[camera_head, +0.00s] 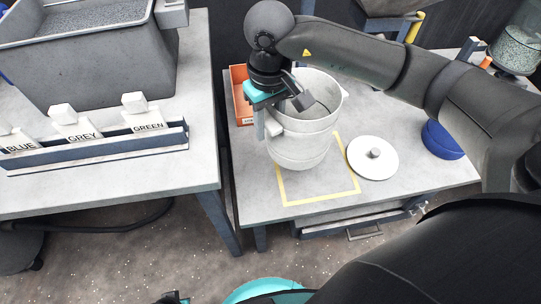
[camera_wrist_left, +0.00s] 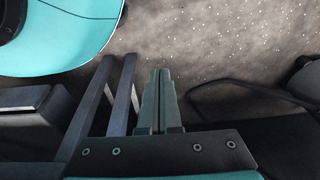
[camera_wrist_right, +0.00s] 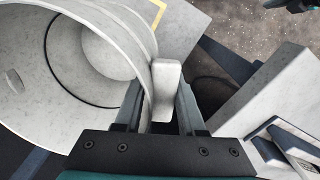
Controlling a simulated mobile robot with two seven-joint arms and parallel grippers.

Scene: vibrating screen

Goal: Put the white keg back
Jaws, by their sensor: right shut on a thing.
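The white keg (camera_head: 302,145) is open-topped and roughly upright on the right-hand table. It covers the back-left part of a yellow outlined square (camera_head: 320,199). I cannot tell whether its base touches the table. My right gripper (camera_head: 268,122) is shut on a pale upright handle at the keg's left side. In the right wrist view the handle (camera_wrist_right: 166,88) sits between the fingers, with the keg's wall (camera_wrist_right: 120,50) beside it. My left gripper (camera_wrist_left: 160,100) is shut and empty, low over the floor.
A round white lid (camera_head: 372,158) with a grey knob lies right of the square. A blue container (camera_head: 442,139) stands farther right. The left table holds a grey tub (camera_head: 95,75) and labelled scoops or tags in a rack (camera_head: 100,148).

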